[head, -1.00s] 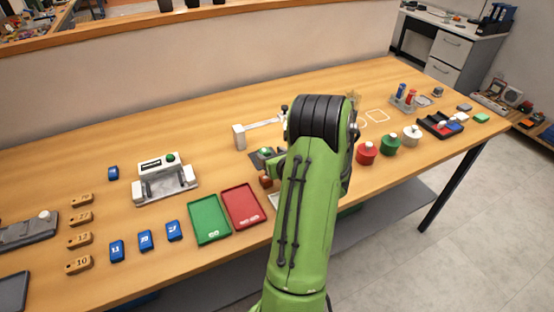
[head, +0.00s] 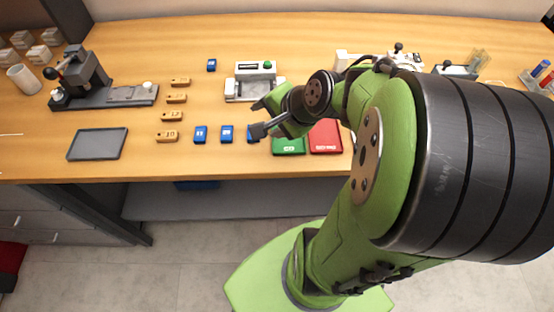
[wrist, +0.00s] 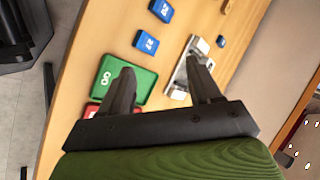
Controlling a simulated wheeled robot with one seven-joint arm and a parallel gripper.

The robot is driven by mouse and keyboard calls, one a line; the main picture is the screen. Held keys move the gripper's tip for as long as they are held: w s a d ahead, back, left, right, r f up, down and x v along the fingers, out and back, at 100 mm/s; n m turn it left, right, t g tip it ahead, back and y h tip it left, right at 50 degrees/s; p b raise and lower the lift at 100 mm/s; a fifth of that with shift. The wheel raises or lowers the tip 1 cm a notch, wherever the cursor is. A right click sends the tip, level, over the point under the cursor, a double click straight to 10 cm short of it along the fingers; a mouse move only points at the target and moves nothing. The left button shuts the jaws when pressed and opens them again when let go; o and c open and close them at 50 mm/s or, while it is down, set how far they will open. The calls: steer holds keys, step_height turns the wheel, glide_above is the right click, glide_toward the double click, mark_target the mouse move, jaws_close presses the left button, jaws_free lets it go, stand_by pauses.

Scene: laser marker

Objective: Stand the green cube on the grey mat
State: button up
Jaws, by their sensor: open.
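I cannot make out a green cube in either current view; my arm covers part of the table's right side. A flat dark grey rectangle (head: 97,144) lies near the front edge at the left in the head view; I cannot tell whether it is the mat or a shallow tray. Nothing stands on it. My gripper (head: 257,118) is open and empty, over the table near the green tray and the blue tags. In the wrist view my gripper (wrist: 161,72) shows its two dark fingers apart, with nothing between them but table and tray edge beyond.
A green tray (head: 288,145) and a red tray (head: 325,136) lie near the front edge. Several blue tags (head: 227,134) and wooden tags (head: 176,99) lie left of them. A white fixture (head: 254,82) stands behind. A dark press (head: 86,80) stands at left.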

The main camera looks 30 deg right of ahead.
steer(key=s+a+r+n+g, duration=0.1)
steer(key=s+a+r+n, duration=0.1)
steer(key=s+n, duration=0.4)
steer(key=s+a+r+n+g+h, duration=0.1)
steer(key=s+a+r+n, duration=0.1)
steer(key=s+a+n, duration=0.2)
steer(key=s+n, duration=0.3)
steer(key=n, duration=0.1)
steer(key=shift+a+r+n+h, duration=0.3)
steer(key=shift+a+r+n, duration=0.1)
